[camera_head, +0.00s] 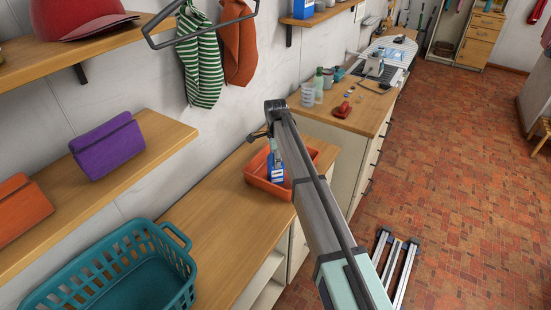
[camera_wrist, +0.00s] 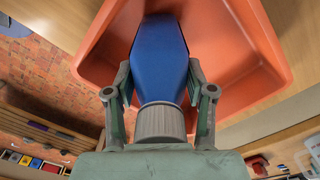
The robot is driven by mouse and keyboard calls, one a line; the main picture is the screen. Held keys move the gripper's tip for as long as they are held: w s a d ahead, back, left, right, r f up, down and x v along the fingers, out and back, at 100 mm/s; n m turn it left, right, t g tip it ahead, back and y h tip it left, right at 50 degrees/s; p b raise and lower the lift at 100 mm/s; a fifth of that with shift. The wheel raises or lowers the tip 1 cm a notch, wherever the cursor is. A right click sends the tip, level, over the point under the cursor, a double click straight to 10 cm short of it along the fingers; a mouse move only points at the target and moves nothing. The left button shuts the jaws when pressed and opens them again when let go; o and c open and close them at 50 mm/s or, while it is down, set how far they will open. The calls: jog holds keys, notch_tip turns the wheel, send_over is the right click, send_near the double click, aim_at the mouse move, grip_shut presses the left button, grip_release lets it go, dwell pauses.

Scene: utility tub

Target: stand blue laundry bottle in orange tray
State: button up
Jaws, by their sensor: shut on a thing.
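The blue laundry bottle (camera_head: 275,172) stands about upright within the outline of the orange tray (camera_head: 258,183) on the wooden counter. In the wrist view the bottle (camera_wrist: 158,50) has a grey ribbed cap (camera_wrist: 160,124) towards me, and its blue body points at the tray (camera_wrist: 262,60). My gripper (camera_wrist: 158,78) is shut on the bottle, one finger on each side near the cap end. In the head view my gripper (camera_head: 272,150) is above the tray, partly hidden by my arm. I cannot tell whether the bottle's base touches the tray floor.
A teal basket (camera_head: 120,275) stands at the near left. A shelf with a purple pouch (camera_head: 107,147) is above the counter on the left. Striped green cloth (camera_head: 200,60) hangs on the wall. A cluttered counter (camera_head: 360,120) lies beyond the tray. Bare counter (camera_head: 215,205) lies left of it.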

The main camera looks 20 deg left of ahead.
jog(key=o, duration=1.5)
jog(key=shift+f, duration=0.1)
jog(key=shift+c, duration=0.2)
notch_tip(320, 180, up, 12)
jog(key=b, duration=0.3)
